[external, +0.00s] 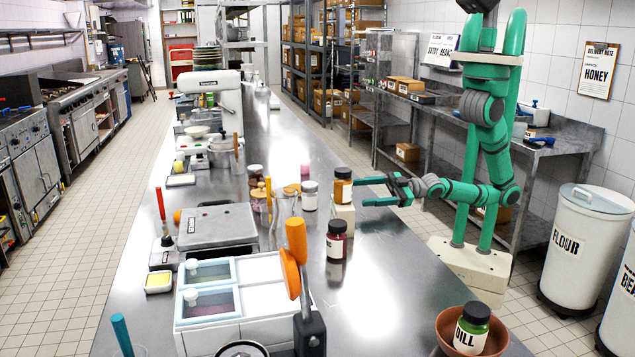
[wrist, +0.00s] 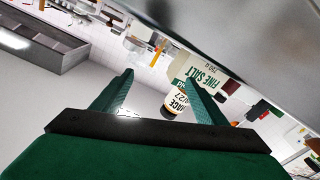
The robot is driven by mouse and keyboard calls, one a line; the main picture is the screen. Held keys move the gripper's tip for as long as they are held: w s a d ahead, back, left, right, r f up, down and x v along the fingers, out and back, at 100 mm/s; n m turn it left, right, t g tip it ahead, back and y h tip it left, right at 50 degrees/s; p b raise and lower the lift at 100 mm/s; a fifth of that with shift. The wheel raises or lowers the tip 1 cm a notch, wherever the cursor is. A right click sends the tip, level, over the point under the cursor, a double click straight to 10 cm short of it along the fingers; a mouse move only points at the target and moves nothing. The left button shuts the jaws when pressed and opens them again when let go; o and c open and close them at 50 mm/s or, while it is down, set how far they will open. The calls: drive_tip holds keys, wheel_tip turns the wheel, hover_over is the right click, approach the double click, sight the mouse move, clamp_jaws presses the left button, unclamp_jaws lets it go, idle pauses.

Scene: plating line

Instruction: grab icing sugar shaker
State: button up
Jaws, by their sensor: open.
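I cannot read an icing sugar label on any container, so I cannot tell which one is the shaker. A pale jar with a whitish lid (external: 309,196) stands on the steel counter, left of my gripper. My gripper (external: 362,192) is open and empty, reaching left over the counter. In front of its tips, an amber jar with a dark lid (external: 343,187) stands on a cream box (external: 345,215). In the wrist view this jar reads "MACE" (wrist: 176,103) and shows between the fingers (wrist: 159,78), partly behind one. The box reads "FINE SALT" (wrist: 205,70).
A dark red jar (external: 336,243) stands nearer on the counter. A dill jar (external: 472,325) sits in a terracotta bowl (external: 445,335) at the front right. Lidded bins (external: 250,299) and a grey press (external: 217,225) crowd the left.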

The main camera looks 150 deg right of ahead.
sight(315, 189)
drive_tip(key=s+d+r+m+g+h, duration=0.4)
drive_tip(key=s+d+m+g, duration=0.15)
drive_tip(key=s+d, duration=0.6)
drive_tip(key=w+d+r+m+y, duration=0.1)
drive_tip(key=w+d+r+m, duration=0.1)
drive_tip(key=w, duration=0.3)
drive_tip(key=w+d+r+m, duration=0.2)
drive_tip(key=w+m, duration=0.1)
drive_tip(key=w, duration=0.3)
drive_tip(key=w+a+f+n+y, duration=0.2)
drive_tip(key=f+y, duration=0.1)
drive_tip(key=w+a+f+n+y, duration=0.1)
drive_tip(key=w+f+n, duration=0.1)
drive_tip(key=shift+w+f+y, duration=0.1)
drive_tip(key=shift+f+y, duration=0.1)
drive_tip(key=shift+y, duration=0.1)
drive_tip(key=shift+w+f+n, duration=0.2)
drive_tip(key=shift+f+n, duration=0.05)
drive_tip(key=x, duration=0.4)
drive_tip(key=shift+w+d+f, duration=0.15)
drive_tip(key=shift+f+x, duration=0.15)
drive_tip(key=shift+x, duration=1.35)
drive_tip(key=shift+f+x, duration=0.15)
drive_tip(key=shift+x, duration=1.35)
drive_tip(key=c, duration=1.2)
